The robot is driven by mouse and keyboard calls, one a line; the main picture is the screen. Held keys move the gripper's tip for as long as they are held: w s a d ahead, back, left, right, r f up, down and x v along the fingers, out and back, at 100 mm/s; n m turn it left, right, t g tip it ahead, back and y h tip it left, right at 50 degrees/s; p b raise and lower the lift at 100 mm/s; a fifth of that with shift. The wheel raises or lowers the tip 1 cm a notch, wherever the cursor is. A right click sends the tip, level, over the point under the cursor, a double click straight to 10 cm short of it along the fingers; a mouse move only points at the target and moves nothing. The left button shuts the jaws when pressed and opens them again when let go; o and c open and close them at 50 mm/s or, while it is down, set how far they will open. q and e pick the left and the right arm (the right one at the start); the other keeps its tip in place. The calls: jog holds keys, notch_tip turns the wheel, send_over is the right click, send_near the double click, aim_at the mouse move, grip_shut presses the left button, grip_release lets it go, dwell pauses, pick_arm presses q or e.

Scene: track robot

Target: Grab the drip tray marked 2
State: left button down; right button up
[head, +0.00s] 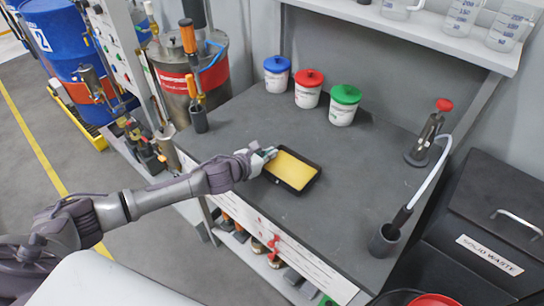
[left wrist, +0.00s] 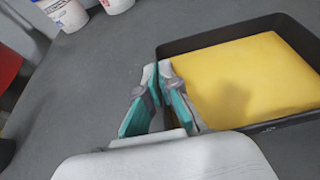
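A black drip tray (head: 311,181) with a yellow pad in it lies flat on the grey bench top. It also shows in the left wrist view (left wrist: 222,37), at the right. No number can be read on it. My left gripper (head: 268,154) is at the tray's left edge. In the left wrist view, its teal-padded fingers (left wrist: 158,72) are close together at the tips, one outside and one inside the tray's side wall, with the wall between them. My right gripper is not in view.
Blue-, red- (head: 309,88) and green-lidded (head: 344,105) tubs stand behind the tray. A pump bottle (head: 423,142) and a dark cup with a hose (head: 384,240) are to the right. A black solid waste bin (head: 490,215) adjoins the bench. The bench around the tray is clear.

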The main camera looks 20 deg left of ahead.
pick_arm(q)
jog(key=shift+r, duration=1.9)
jog(key=d+r, duration=0.3)
jog(key=d, duration=0.2)
jog(key=w+d+r+b, duration=0.1)
jog(key=d+r, duration=0.2)
jog(key=d, duration=0.3)
jog(key=shift+w+d+r, duration=0.3)
jog(key=shift+r, duration=0.1)
